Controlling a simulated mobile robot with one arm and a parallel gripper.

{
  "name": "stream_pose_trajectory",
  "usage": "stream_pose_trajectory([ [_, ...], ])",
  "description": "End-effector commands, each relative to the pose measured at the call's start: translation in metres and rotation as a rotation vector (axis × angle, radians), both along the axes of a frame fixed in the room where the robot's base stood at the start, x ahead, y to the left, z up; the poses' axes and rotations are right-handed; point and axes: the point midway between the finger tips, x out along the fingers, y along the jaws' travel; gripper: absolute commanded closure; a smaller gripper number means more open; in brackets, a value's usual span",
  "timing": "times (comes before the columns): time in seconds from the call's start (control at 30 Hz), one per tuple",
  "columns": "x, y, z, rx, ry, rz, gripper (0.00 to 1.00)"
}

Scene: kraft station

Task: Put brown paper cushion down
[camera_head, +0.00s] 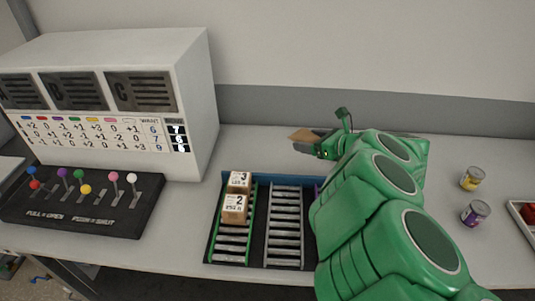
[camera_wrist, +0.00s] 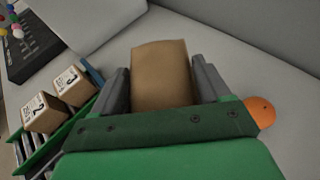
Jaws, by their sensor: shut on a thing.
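The brown paper cushion (camera_head: 303,135) is a flat brown piece held at the tip of my gripper (camera_head: 308,147), above the back part of the white table, beyond the roller rack. In the wrist view the cushion (camera_wrist: 160,72) stands between the two grey fingers of my gripper (camera_wrist: 162,84), which is shut on it. The cushion's lower end is hidden behind the green gripper body. In the head view my green arm hides part of the table and the right side of the rack.
The roller rack (camera_head: 284,237) holds two cardboard boxes, marked 3 (camera_head: 240,182) and 2 (camera_head: 234,209), in its left lane. A white machine (camera_head: 120,60) and a lever panel (camera_head: 85,205) stand at left. Yellow (camera_head: 472,179) and purple (camera_head: 475,213) cans stand at right, beside a tray (camera_head: 517,214).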

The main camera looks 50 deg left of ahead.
Motion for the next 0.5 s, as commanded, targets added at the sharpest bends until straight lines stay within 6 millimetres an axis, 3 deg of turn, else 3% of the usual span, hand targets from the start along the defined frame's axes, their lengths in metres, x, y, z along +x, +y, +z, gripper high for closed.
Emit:
stream_pose_trajectory([
  [0.1, -0.036, 0.021, 0.002, 0.003, -0.002, 0.127, 0.52],
  [0.23, -0.068, 0.036, 0.004, 0.004, -0.003, 0.234, 0.52],
  [0.37, -0.086, 0.043, 0.005, 0.006, -0.003, 0.297, 0.52],
  [0.5, -0.09, 0.047, 0.002, 0.004, -0.002, 0.319, 0.52],
])
